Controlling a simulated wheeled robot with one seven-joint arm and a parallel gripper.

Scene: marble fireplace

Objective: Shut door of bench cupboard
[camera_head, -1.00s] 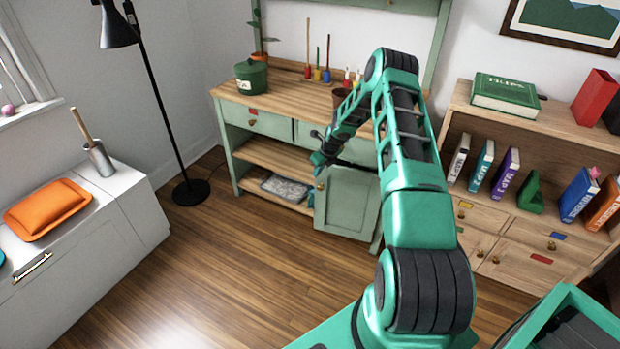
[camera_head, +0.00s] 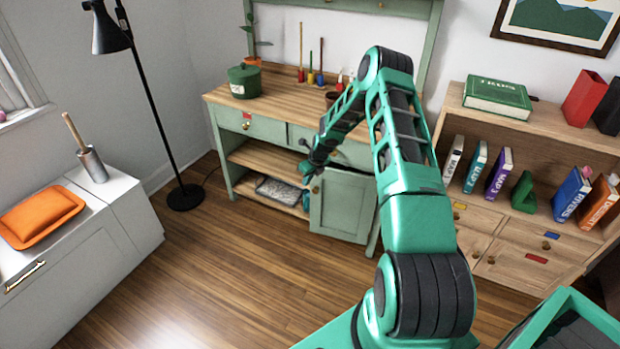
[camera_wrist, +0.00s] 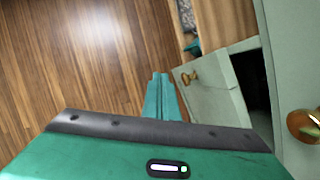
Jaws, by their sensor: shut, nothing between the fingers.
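The green bench (camera_head: 250,122) with a wooden top stands against the back wall. Its cupboard door (camera_head: 342,204) is at the lower right, with a brass knob near its free edge. In the wrist view the door (camera_wrist: 215,100) and its knob (camera_wrist: 188,77) lie just right of my fingers, and a dark gap shows behind the door, so it stands ajar. My gripper (camera_head: 307,176) is at the door's free edge, near the knob. In the wrist view its fingers (camera_wrist: 160,80) are together and empty. Whether they touch the door is unclear.
Open shelves (camera_head: 268,188) left of the door hold a grey patterned item (camera_head: 282,191). A drawer knob (camera_wrist: 303,125) is close at the right of the wrist view. A bookcase (camera_head: 515,225) stands right, a white cabinet (camera_head: 75,250) left. The wood floor between is clear.

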